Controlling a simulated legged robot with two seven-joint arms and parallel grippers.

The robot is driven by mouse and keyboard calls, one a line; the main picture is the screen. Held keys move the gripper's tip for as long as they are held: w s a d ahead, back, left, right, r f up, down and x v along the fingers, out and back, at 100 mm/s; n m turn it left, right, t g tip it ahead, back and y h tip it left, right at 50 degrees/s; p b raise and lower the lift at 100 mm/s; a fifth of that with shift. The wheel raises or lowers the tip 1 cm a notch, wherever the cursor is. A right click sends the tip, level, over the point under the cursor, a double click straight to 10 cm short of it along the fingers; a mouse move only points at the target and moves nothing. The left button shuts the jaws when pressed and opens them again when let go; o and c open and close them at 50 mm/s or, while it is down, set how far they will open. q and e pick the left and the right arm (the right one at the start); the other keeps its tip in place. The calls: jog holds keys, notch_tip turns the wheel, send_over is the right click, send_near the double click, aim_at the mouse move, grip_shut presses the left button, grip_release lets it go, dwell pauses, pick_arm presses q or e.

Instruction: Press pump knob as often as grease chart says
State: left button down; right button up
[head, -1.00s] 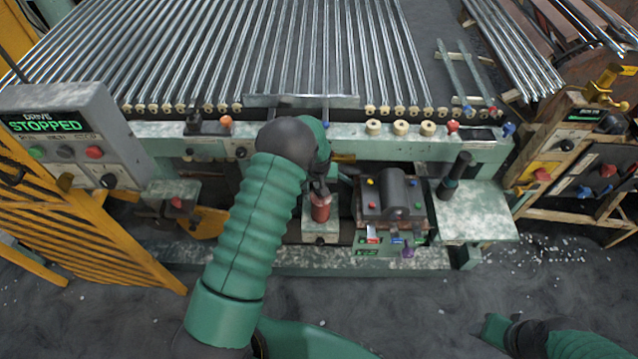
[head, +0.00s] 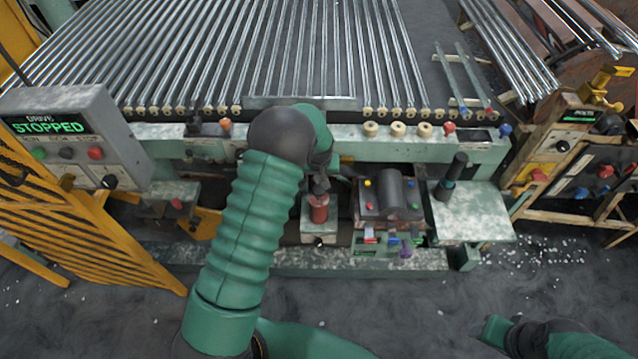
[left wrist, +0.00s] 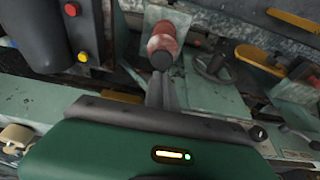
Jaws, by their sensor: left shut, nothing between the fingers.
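The pump is a short red cylinder (head: 319,209) on a pale green block in front of the machine bed. In the left wrist view the red cylinder (left wrist: 164,38) has a dark round knob (left wrist: 161,60) at its near end. My left gripper (head: 320,184) is over the top of the pump. In the left wrist view its closed fingers (left wrist: 160,84) point at the knob, with nothing between them; I cannot tell whether they touch it. I cannot make out a grease chart.
A dark box with coloured buttons (head: 390,194) stands close right of the pump. A dark upright handle (head: 452,172) is farther right. A grey console (head: 67,140) reads "STOPPED" at the left, above a yellow fence (head: 80,225).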

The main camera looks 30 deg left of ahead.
pick_arm(q)
jog(key=v, duration=0.5)
jog(key=shift+a+r, duration=0.2)
jog(key=shift+r, duration=0.1)
jog(key=shift+d, duration=0.15)
